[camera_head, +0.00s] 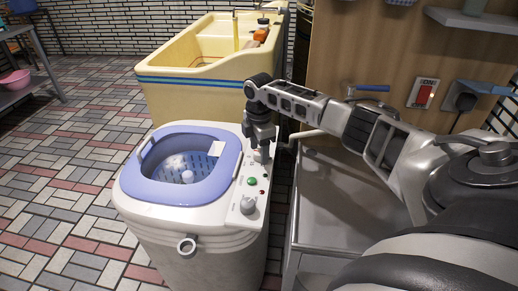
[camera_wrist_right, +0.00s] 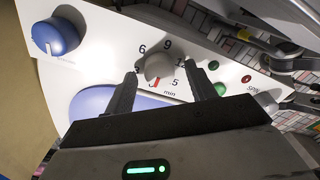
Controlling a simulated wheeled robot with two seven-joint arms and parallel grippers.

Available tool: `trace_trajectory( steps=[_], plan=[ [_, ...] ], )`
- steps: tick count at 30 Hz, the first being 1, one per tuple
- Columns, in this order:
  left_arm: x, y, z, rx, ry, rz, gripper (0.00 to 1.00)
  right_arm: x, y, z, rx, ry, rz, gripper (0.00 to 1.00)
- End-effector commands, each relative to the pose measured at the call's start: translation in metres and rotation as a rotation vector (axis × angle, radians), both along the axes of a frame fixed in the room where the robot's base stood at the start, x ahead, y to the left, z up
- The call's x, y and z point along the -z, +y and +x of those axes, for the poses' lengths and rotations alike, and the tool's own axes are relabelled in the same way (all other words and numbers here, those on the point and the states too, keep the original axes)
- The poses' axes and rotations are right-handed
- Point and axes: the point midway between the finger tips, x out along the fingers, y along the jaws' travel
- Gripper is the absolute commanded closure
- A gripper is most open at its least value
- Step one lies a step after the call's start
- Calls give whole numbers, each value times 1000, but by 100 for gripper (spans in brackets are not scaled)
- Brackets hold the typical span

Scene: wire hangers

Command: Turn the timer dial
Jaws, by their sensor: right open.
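The timer dial (camera_wrist_right: 158,66) is a pale round knob with a red mark, on a white panel printed with numbers and "min". My right gripper (camera_wrist_right: 161,73) is open, with one dark finger on each side of the dial; I cannot tell whether they touch it. In the head view my right gripper (camera_head: 261,152) points down at the far part of the panel and mostly hides the dial. The panel is on a white washing machine (camera_head: 215,240) with a lavender rim and open tub. My left gripper is not in view.
A blue knob (camera_wrist_right: 55,36) is left of the dial in the wrist view. A green button (camera_head: 252,181) and a grey knob (camera_head: 248,204) are nearer on the panel. A yellow basin (camera_head: 190,98) stands behind; a metal counter (camera_head: 335,205) is on the right.

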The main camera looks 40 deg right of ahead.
Motion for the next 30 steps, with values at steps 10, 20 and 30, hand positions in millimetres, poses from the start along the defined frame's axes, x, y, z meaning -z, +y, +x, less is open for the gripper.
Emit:
trace_trajectory(
  steps=[10,20,30],
  plan=[
    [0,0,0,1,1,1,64,0,0,0,0,1,0,78],
    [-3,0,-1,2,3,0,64,-1,0,0,16,2,1,89],
    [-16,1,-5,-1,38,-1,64,-5,1,0,194,4,3,89]
  ],
)
